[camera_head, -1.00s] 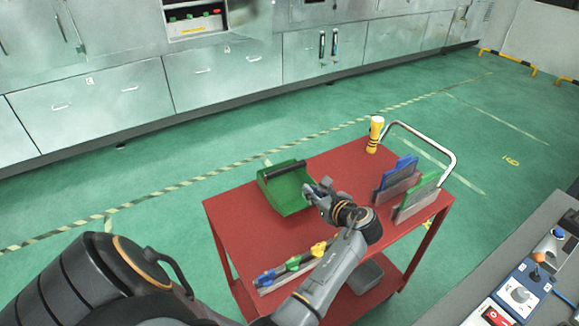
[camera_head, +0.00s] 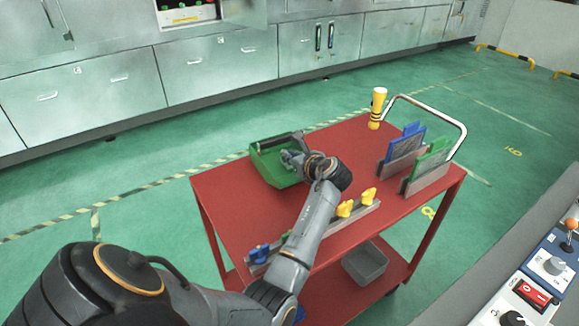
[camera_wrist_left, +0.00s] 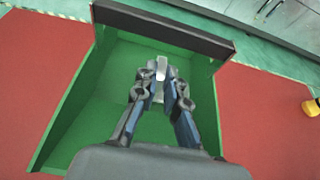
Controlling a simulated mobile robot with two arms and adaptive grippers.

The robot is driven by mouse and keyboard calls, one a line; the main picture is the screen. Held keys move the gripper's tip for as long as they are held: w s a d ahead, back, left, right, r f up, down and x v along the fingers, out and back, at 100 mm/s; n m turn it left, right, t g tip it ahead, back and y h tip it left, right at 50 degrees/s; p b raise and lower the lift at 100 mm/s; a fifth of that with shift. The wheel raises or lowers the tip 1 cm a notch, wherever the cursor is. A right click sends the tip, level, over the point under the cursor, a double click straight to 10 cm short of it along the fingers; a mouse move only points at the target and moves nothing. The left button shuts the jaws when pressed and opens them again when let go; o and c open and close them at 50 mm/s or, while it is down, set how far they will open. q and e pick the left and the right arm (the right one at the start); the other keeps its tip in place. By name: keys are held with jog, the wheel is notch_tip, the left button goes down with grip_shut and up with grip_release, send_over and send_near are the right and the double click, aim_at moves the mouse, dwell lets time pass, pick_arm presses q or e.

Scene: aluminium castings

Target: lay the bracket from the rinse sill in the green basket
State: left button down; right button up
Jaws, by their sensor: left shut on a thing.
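The green basket (camera_head: 267,168) stands on the red cart top, with a dark bar along its far rim. In the left wrist view the open basket (camera_wrist_left: 60,125) surrounds my fingers, with its green floor below them. My left gripper (camera_head: 292,157) is over the basket, with its fingertips within the rim outline. In the left wrist view my left gripper (camera_wrist_left: 160,82) is shut on a small pale grey metal piece, the bracket (camera_wrist_left: 160,66). The bracket's lower part is hidden between the fingers, and I cannot tell whether it touches the floor.
A grey bin (camera_head: 365,264) sits on the lower shelf.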

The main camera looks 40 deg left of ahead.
pick_arm(q)
jog(key=shift+w+a+f, duration=0.1)
jog(key=shift+a+f, duration=0.05)
jog(key=shift+f, duration=0.05)
jog(key=shift+r, duration=0.15)
pick_arm(e)
jog(key=shift+f, duration=0.45)
pick_arm(q)
jog(key=c, duration=1.6)
grip_release()
jog(key=shift+f, duration=0.2)
jog(key=shift+o, duration=0.9)
pick_arm(e)
jog(key=shift+d+r, duration=0.1)
jog(key=shift+d, duration=0.05)
